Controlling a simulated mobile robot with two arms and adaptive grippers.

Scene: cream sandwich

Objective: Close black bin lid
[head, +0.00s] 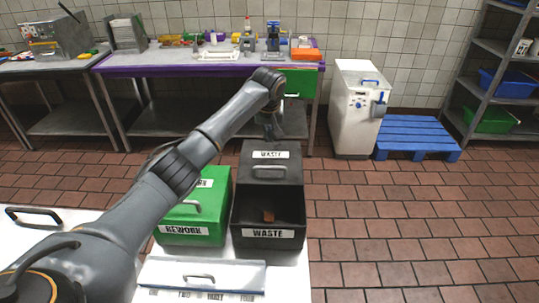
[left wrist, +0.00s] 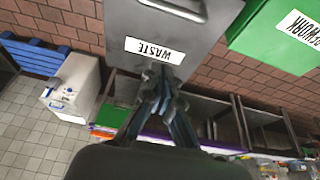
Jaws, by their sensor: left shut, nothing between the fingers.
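The black bin (head: 240,217) marked WASTE stands on the white surface with its lid (head: 285,172) raised open at the back. A small brown piece (head: 268,216) lies inside it. The lid has a grey handle and its own WASTE label; in the left wrist view the lid (left wrist: 125,25) shows upside down. My left gripper (head: 268,130) is just behind the lid's top edge. In the left wrist view the left gripper (left wrist: 162,72) is shut and empty, its fingertips by the lid's edge near the label. I cannot tell whether they touch. My right gripper is out of view.
A green REWORK bin (head: 190,240) stands just left of the black bin, partly behind my left arm. A white lidded container (head: 235,272) is in front. A purple-edged workbench (head: 180,62) and a white machine (head: 352,110) stand behind. Open tiled floor is to the right.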

